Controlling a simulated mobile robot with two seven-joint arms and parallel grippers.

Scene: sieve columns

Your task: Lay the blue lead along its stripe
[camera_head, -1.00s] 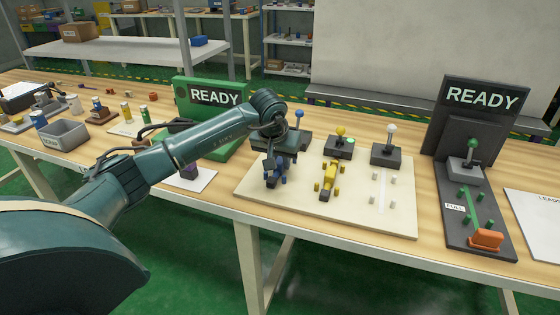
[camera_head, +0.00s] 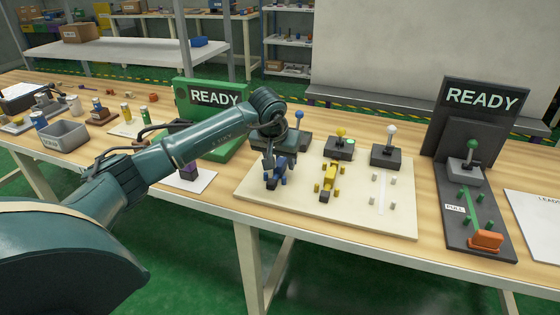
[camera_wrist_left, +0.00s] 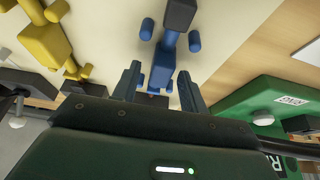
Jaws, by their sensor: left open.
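The blue lead (camera_head: 276,172) lies on the pale board (camera_head: 345,220), among small blue pegs, on the board's left part. Its stripe is hidden beneath it and my arm, so I cannot tell how exactly it lines up. My left gripper (camera_head: 269,160) is over the far part of the lead. In the left wrist view the fingers (camera_wrist_left: 160,88) are open, one on each side of the blue lead (camera_wrist_left: 163,62), with gaps beside it. The blue-knobbed lever (camera_head: 299,115) stands behind, partly covered by my arm. My right gripper is not in view.
A yellow lead (camera_head: 329,178) lies between yellow pegs to the right. A bare white stripe (camera_head: 382,193) with grey pegs is farther right. Yellow (camera_head: 340,133) and white (camera_head: 391,130) levers stand behind. Green (camera_head: 215,97) and black (camera_head: 485,96) READY signs flank the board.

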